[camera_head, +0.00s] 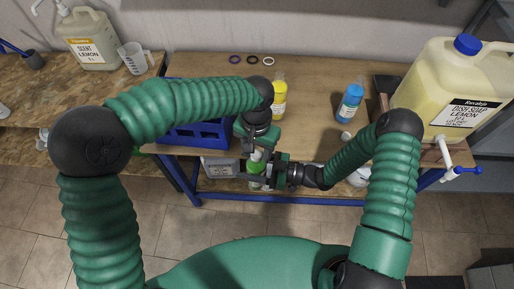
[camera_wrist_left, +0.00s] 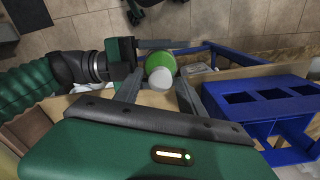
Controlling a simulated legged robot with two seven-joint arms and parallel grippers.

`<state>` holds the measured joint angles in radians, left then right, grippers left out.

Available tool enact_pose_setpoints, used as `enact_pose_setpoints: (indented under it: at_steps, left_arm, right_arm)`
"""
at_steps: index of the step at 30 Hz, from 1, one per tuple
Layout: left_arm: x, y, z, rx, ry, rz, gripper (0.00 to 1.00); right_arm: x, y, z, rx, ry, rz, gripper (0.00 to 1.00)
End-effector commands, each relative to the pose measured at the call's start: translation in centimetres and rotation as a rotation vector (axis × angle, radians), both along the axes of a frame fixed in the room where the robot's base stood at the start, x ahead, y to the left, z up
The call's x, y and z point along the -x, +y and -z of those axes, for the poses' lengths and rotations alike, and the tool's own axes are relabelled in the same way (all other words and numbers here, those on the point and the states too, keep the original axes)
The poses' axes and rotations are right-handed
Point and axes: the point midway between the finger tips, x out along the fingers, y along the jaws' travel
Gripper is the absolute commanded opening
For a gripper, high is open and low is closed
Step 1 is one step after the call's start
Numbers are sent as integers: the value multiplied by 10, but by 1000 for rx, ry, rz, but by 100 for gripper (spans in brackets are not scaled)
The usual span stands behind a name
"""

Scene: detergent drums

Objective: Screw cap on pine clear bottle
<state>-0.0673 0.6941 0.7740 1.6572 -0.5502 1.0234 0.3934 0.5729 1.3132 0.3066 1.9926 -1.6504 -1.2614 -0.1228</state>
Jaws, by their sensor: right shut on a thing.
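The green bottle (camera_head: 256,168) is upright at the front edge of the table, partly hidden by my arms. My right gripper (camera_head: 268,172) is shut on it from the right. In the left wrist view the bottle shows from above as a green round shape (camera_wrist_left: 160,60), with a white round top (camera_wrist_left: 161,77) over it. I cannot tell if this white piece is a seated cap. My left gripper (camera_wrist_left: 160,88) is above the bottle, its two fingers apart on either side of the white top, with gaps showing.
A blue crate (camera_head: 205,137) is left of the bottle. A yellow bottle (camera_head: 279,99) and a blue bottle (camera_head: 349,103) stand behind. A large dish soap drum (camera_head: 440,85) with a tap is at right. Three rings (camera_head: 252,59) lie at the back. The table's middle is clear.

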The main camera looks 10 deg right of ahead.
Motion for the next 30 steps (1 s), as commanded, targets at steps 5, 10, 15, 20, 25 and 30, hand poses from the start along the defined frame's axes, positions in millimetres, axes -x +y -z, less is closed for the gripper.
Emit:
enact_pose_setpoints:
  at_steps: [5,10,15,20,25,30]
  left_arm:
    - [0,0,0,0,0,0,22]
    - [0,0,0,0,0,0,0]
    - [0,0,-1,1,-1,1,0]
    - [0,0,-1,1,-1,16,0]
    - [0,0,-1,1,-1,16,46]
    - [0,0,-1,1,-1,16,55]
  right_arm:
    - [0,0,-1,-2,-2,0,0]
    - [0,0,-1,-2,-2,0,0]
    - [0,0,-1,-2,-2,0,0]
    - [0,0,-1,-2,-2,0,0]
    - [0,0,-1,-2,-2,0,0]
    - [0,0,-1,-2,-2,0,0]
